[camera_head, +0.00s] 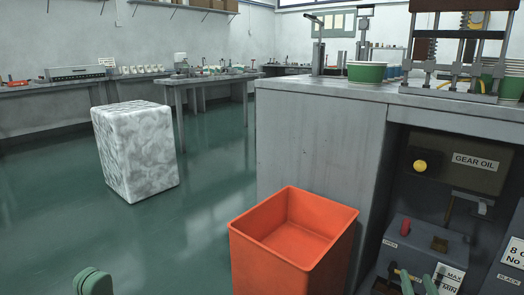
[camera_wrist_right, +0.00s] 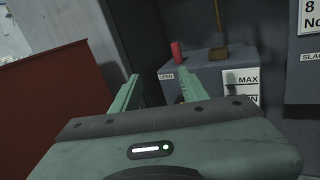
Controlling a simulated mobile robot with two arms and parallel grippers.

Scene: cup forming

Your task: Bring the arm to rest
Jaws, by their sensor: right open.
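My right gripper (camera_wrist_right: 159,80) is open in the right wrist view, its two green fingers apart with nothing between them. In the head view its fingertips (camera_head: 417,280) show at the bottom right, in front of the grey box (camera_head: 425,250) with a red knob, under the machine bench. Of my left gripper (camera_head: 92,282), only a green rounded part shows at the bottom left edge. Its jaws cannot be made out.
An orange bin (camera_head: 262,252), empty as far as I see, stands left of my right gripper. Behind it is a grey bench (camera_head: 310,140) with green cups (camera_head: 366,72) on top. A wrapped white block (camera_head: 137,150) stands on the open green floor at left.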

